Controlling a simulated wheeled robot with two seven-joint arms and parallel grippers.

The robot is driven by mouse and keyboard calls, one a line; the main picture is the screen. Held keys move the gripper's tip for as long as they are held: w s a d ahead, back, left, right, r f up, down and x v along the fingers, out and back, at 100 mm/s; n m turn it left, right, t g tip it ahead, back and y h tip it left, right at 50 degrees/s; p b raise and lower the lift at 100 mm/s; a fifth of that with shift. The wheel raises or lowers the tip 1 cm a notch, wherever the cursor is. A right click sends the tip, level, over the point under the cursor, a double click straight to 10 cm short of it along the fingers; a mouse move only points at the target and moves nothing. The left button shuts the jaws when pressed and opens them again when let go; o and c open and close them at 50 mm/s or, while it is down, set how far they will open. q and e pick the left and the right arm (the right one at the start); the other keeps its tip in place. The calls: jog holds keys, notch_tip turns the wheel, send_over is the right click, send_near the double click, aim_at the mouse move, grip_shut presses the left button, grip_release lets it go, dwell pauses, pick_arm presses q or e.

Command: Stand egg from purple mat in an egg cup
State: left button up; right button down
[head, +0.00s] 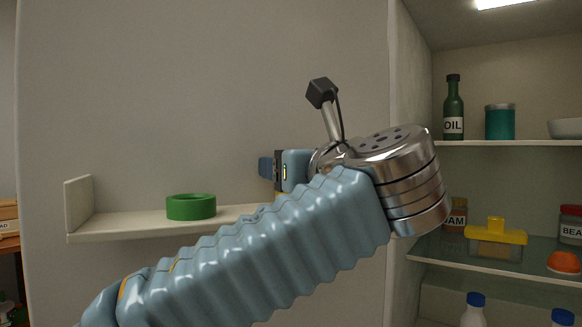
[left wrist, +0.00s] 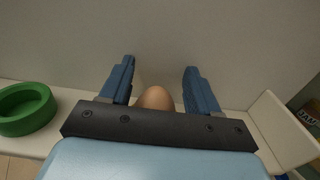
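A brown egg (left wrist: 156,98) shows in the left wrist view, between the two blue fingers of my left gripper (left wrist: 159,66). The fingers are apart, with a gap on each side of the egg. The egg's lower part is hidden by the dark gripper body, so I cannot tell what it rests on. In the head view my left gripper (head: 268,168) points left over the pale shelf (head: 125,222), and the egg is hidden. No purple mat or clear egg cup is in view. My right gripper is not in view.
A green round ring-like dish (head: 191,207) sits on the pale shelf, left of my gripper. The shelf has an upright end board (head: 78,205). At right, an open cupboard holds an oil bottle (head: 453,110), a teal tin (head: 500,122) and a yellow-lidded container (head: 496,240).

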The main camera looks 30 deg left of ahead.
pick_arm(q)
jog(key=shift+r, duration=0.15)
jog(key=b+v, duration=0.1)
jog(key=v, duration=1.1)
